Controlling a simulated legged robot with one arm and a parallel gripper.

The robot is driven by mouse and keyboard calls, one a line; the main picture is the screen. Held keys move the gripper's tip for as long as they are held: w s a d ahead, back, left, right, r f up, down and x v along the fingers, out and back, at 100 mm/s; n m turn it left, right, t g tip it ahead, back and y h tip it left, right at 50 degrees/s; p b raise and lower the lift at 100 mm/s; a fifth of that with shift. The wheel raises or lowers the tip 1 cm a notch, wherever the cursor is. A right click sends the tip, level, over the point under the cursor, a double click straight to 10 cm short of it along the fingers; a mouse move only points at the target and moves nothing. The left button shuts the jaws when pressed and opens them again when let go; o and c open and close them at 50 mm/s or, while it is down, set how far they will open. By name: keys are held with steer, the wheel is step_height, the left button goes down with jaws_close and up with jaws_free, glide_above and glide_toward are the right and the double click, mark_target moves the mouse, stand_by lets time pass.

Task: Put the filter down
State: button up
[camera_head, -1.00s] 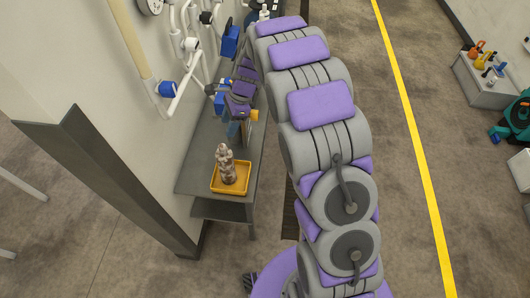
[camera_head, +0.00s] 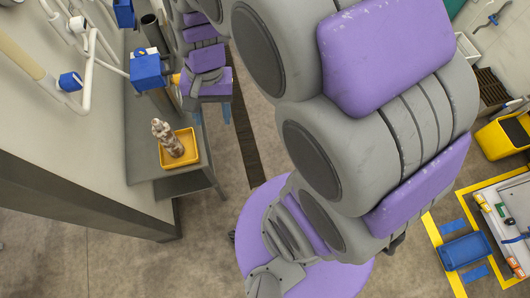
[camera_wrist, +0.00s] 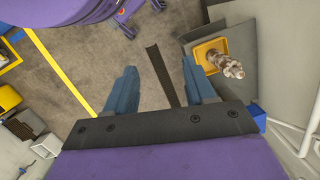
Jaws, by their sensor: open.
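The filter (camera_head: 167,138), a mottled brown and white cylinder, stands in a yellow tray (camera_head: 192,157) on a grey bench. It touches no part of my gripper. In the wrist view the filter (camera_wrist: 229,66) and the tray (camera_wrist: 199,48) lie at the upper right, outside the jaws. In the head view my arm hides much of the middle, and the wrist hangs beside the bench, behind and right of the tray.
The grey bench (camera_head: 142,160) stands against the wall, with white pipes (camera_head: 88,85) and a blue box (camera_head: 146,71) above it. A blue tray (camera_head: 465,250) and a yellow bin (camera_head: 503,136) are at the right. Bare floor (camera_head: 110,255) shows at the lower left.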

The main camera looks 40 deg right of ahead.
steer(key=s+d+n, duration=0.2)
steer(key=s+n, duration=0.1)
steer(key=s, duration=0.4)
steer(key=s+d+n+h, duration=0.1)
steer(key=s+d+n, duration=0.1)
steer(key=s, duration=0.6)
steer(key=shift+s+d+r+n+h, duration=0.25)
steer(key=shift+d+r+n+h, duration=0.1)
steer(key=shift+n, duration=0.25)
